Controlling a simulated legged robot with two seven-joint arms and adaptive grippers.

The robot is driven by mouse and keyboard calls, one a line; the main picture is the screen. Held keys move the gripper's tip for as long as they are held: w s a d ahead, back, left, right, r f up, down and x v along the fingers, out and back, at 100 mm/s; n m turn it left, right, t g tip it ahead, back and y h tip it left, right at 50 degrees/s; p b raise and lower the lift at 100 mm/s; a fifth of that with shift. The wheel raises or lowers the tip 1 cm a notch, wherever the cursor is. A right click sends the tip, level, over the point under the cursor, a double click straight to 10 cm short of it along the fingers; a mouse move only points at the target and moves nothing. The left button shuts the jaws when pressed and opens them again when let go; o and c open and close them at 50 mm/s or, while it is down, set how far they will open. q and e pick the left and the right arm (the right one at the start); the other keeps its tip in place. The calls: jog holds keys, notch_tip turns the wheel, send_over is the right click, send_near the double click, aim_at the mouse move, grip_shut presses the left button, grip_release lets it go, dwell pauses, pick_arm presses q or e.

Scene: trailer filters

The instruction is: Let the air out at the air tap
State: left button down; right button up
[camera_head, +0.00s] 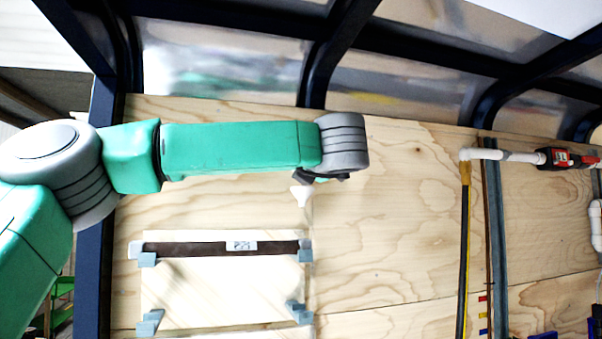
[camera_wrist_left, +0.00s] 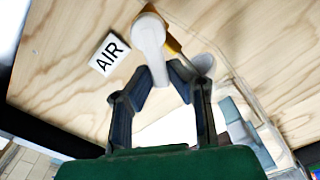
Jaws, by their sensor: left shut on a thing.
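The air tap shows in the left wrist view as a white lever handle (camera_wrist_left: 149,38) with a brass-coloured part (camera_wrist_left: 173,46) behind it, against the plywood wall. A white label reading "AIR" (camera_wrist_left: 109,54) is on the wall left of it. My left gripper (camera_wrist_left: 165,78) is shut on the lower end of the white handle. In the head view the same gripper (camera_head: 318,177) is mostly hidden under my grey wrist, and a small white piece (camera_head: 302,195) shows just below it. My right gripper is in neither view.
Below my left arm, a pale panel (camera_head: 220,291) with a dark strip (camera_head: 195,249) is held by grey corner brackets (camera_head: 150,322). At the right are a dark vertical hose (camera_head: 463,262), white pipe (camera_head: 490,154) and a red device (camera_head: 562,158). Bare plywood (camera_head: 395,220) lies between.

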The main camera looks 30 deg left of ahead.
pick_arm(q)
jog(key=shift+s+a+r+m+p, duration=0.2)
jog(key=shift+r+m, duration=0.35)
jog(key=shift+m, duration=1.4)
jog(key=shift+s+a+r+m+p, duration=0.2)
jog(key=shift+r+m, duration=0.3)
jog(key=shift+m, duration=1.4)
jog(key=shift+s+a+r+m+p, duration=0.1)
jog(key=shift+s+r+m+p, duration=0.3)
jog(key=shift+m, duration=1.55)
jog(key=shift+w+r, duration=0.1)
jog(key=shift+w, duration=0.05)
jog(key=c, duration=1.7)
grip_release()
jog(key=shift+o, duration=0.8)
jog(key=shift+d, duration=0.1)
jog(key=shift+w+d+r, duration=0.1)
jog(key=shift+d, duration=0.1)
